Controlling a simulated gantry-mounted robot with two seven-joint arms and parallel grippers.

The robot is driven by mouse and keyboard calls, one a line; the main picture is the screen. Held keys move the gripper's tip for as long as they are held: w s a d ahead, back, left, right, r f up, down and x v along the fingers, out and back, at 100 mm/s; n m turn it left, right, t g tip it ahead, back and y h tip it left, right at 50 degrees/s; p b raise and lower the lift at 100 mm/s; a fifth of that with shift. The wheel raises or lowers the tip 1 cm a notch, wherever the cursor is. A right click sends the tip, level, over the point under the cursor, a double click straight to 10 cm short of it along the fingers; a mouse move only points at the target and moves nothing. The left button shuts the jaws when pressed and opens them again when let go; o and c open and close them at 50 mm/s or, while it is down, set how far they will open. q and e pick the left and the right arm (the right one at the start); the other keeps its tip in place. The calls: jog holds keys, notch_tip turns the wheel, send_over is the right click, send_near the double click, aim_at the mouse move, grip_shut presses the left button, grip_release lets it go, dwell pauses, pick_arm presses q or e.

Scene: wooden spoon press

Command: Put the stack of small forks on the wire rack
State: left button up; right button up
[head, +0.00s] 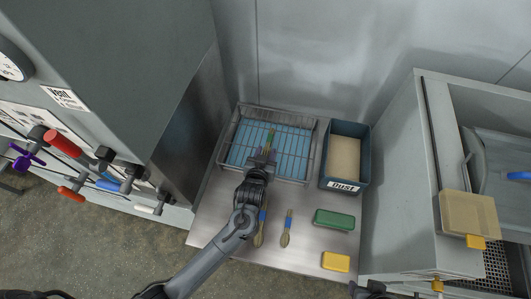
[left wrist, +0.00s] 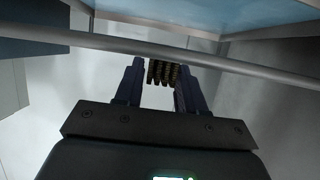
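The wire rack (head: 307,152) is a metal wire basket over a blue tray at the back of the steel bench. My left gripper (head: 265,154) reaches over its front part. It is shut on a narrow wooden bundle with a green band, the stack of small forks (head: 269,138). In the left wrist view several brown ends of the stack (left wrist: 163,73) show between the fingers (left wrist: 160,80). I cannot tell whether the stack touches the wires. A dark part of my right arm shows at the bottom edge; its fingers cannot be made out.
Blue-banded wooden utensils (head: 286,230) lie on the bench in front. A blue bin marked DUST (head: 345,186) stands right of the rack. A green block (head: 334,219) and a yellow block (head: 336,262) lie at front right. Grey machines flank the bench.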

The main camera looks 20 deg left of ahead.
pick_arm(q)
jog(key=o, duration=0.3)
jog(key=shift+r, duration=0.1)
jog(key=shift+s+r, duration=0.1)
jog(key=shift+r, duration=0.05)
jog(key=p+v, duration=0.2)
jog(key=v, duration=1)
jog(key=s+a+m+g+h, duration=0.1)
jog(key=s+a+m+g, duration=0.1)
jog(key=s+g, duration=0.3)
jog(key=s+a+m+g+h, duration=0.1)
jog(key=s+a+g, duration=0.3)
jog(key=s, duration=0.8)
jog(key=shift+s+a+f+m+g, duration=0.3)
jog(key=shift+a+f+m+g, duration=0.05)
jog(key=shift+a+m+g, duration=0.1)
